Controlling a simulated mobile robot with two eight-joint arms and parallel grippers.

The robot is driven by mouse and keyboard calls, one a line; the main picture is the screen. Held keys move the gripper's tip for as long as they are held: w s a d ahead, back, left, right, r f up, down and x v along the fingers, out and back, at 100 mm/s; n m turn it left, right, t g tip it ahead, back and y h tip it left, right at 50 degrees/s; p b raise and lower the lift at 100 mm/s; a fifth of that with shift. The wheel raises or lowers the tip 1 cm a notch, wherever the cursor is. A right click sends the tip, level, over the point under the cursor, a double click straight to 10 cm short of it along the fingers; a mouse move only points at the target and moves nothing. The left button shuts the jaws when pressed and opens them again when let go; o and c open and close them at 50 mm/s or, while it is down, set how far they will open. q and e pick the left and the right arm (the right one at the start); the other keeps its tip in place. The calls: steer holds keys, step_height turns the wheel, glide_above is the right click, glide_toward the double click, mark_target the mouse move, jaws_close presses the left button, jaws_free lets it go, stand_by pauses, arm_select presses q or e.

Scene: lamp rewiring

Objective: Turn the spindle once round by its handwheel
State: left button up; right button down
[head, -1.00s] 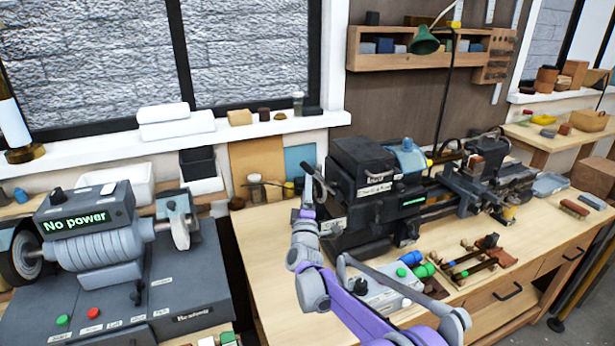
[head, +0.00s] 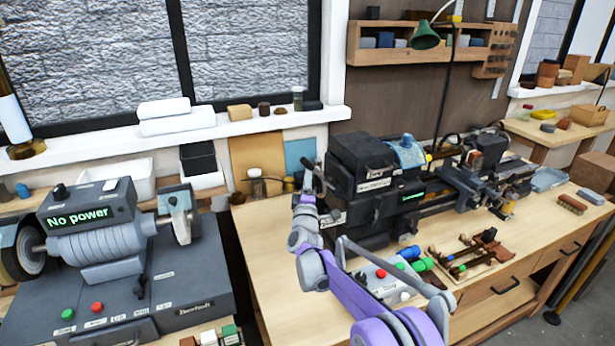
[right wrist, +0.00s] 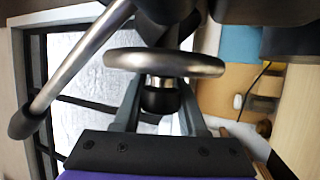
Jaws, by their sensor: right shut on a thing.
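The lathe (head: 362,160) stands on the wooden bench, with a lit green display on its front. In the right wrist view the handwheel (right wrist: 165,62) is a metal ring seen nearly edge-on. Its rim crosses in front of my right gripper's two fingers (right wrist: 162,105). The fingers are shut on the handwheel; the exact contact is partly hidden by the rim. A metal rod with a black grip (right wrist: 75,72) slants at the left of that view. In the head view my right gripper (head: 307,188) is at the lathe's left end. My left gripper is out of view.
A grinder-like machine (head: 110,235) reading "No power" stands on the left bench, across a gap. A control box (head: 385,280), green and blue cylinders and a wooden tool rack (head: 465,255) lie in front of the lathe. The bench's front left surface (head: 265,240) is clear.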

steer(key=shift+r+m+t+h, duration=0.1)
steer(key=shift+m+t+h, duration=0.2)
steer(key=shift+t, duration=0.1)
steer(key=shift+s+d+r+m+t+h, duration=0.1)
steer(key=shift+s+r+m+t+h, duration=0.1)
steer(key=shift+m+t+h, duration=0.6)
steer(key=shift+s+r+m+t+h, duration=0.1)
steer(key=shift+r+m+t+h, duration=0.15)
steer(key=shift+m+t+h, duration=0.5)
steer(key=shift+s+d+r+m+t+h, duration=0.1)
steer(key=shift+s+r+m+t+h, duration=0.1)
steer(key=shift+m+t+h, duration=0.55)
steer(key=shift+r+m+g+h, duration=0.1)
steer(key=shift+m+g+h, duration=0.2)
steer(key=shift+m+h, duration=0.55)
steer(key=shift+c, duration=2.3)
jaws_free()
